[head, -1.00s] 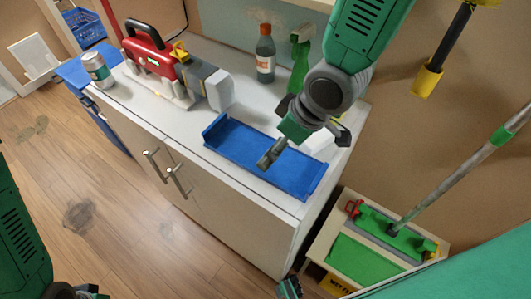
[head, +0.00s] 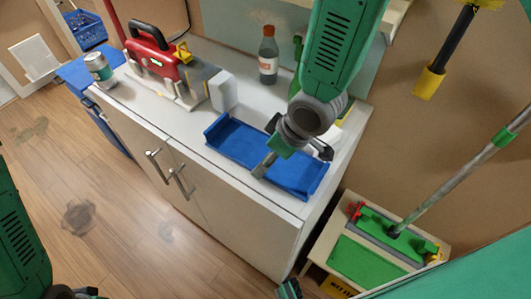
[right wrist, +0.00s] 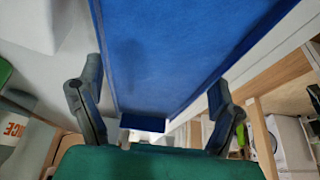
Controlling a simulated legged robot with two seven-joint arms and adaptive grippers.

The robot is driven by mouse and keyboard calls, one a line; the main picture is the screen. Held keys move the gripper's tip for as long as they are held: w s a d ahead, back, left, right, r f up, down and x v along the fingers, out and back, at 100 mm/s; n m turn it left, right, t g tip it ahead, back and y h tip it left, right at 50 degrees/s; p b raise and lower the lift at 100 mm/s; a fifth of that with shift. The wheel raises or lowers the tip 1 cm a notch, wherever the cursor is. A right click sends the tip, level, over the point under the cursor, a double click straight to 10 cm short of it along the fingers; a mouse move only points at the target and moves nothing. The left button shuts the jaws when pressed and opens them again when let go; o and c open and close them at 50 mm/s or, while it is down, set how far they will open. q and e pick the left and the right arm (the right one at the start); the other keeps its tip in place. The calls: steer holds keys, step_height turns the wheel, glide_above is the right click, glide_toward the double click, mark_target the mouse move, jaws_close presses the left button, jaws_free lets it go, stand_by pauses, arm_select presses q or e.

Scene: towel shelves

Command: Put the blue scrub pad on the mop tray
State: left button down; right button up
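A long blue tray-like piece with raised ends (head: 232,142) lies on the white cabinet top. I cannot make out a separate blue scrub pad. A mop head rests on a low stand with a green surface (head: 365,262) at the lower right, which may be the mop tray. My right gripper (head: 292,160) is low over the blue piece, its fingers apart and empty. In the right wrist view the blue surface (right wrist: 175,55) fills the space beyond the spread fingers; contact is unclear. My left arm is at the left edge; its fingers are not clearly shown.
A pale block is partly hidden behind my right gripper. The mop handle (head: 455,180) leans right.

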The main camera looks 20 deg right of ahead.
arm_select(q)
steer(key=shift+a+f, duration=0.1)
steer(key=shift+a, duration=0.2)
arm_select(e)
steer(key=shift+a, duration=0.25)
steer(key=shift+c, duration=0.5)
steer(key=shift+d+r, duration=0.25)
steer(key=shift+r, duration=0.1)
arm_select(q)
steer(key=shift+d+r+p, duration=0.15)
steer(key=shift+r+p, duration=0.4)
steer(key=shift+r, duration=0.05)
steer(key=shift+d+r+p, duration=0.15)
steer(key=shift+r+p, duration=0.35)
steer(key=shift+r, duration=0.05)
arm_select(e)
step_height(320, 180, up, 17)
steer(key=shift+r, duration=0.15)
arm_select(q)
steer(key=shift+s, duration=0.1)
